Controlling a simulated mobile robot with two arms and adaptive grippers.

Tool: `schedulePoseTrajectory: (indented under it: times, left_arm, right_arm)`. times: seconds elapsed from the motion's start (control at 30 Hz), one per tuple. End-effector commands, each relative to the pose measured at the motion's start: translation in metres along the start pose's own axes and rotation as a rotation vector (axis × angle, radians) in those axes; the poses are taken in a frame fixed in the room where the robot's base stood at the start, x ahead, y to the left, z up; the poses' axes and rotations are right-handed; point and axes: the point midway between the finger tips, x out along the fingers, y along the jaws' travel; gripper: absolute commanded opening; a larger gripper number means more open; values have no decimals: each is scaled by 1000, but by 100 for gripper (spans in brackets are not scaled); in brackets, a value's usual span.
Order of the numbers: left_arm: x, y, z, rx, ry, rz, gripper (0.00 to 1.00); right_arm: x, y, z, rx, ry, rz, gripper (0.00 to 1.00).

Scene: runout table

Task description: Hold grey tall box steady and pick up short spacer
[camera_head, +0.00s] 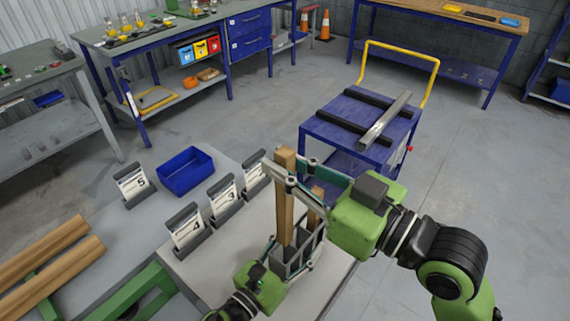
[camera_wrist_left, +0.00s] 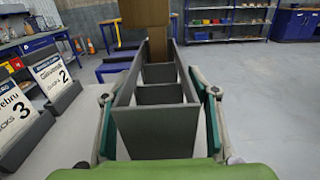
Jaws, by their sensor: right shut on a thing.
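The grey tall box (camera_head: 293,266) stands on the light table, open at the top, with divided compartments. In the left wrist view, its near wall (camera_wrist_left: 155,132) fills the middle. My left gripper (camera_head: 290,243) has one finger on each side of it, close to the walls; contact is unclear. My right gripper (camera_head: 288,170) is shut on a wooden spacer (camera_head: 285,210), upright above the box. Its lower end (camera_wrist_left: 145,10) shows over the box in the wrist view. Another wooden spacer (camera_head: 316,203) stands at the box's far end, partly hidden by the right fingers.
Several numbered card holders, one marked 4 (camera_head: 186,236), and a blue bin (camera_head: 186,172) stand left of the box. Wooden beams (camera_head: 45,265) lie at far left. A blue cart (camera_head: 333,133) with metal bars stands behind the table. Floor at right is clear.

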Motion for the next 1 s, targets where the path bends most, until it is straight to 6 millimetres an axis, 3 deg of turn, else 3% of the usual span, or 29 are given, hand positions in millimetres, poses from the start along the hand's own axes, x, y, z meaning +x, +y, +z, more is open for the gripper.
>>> schedulePoseTrajectory:
  times: [0.37,0.8,1.0]
  left_arm:
    - [-6,0,-1,-1,1,0,54]
    - [-91,0,-1,-2,3,1,54]
    - [-115,0,-1,-1,2,0,54]
  right_arm:
    - [0,0,0,0,0,0,0]
    - [0,0,0,0,0,0,0]
    - [0,0,0,0,0,0,0]
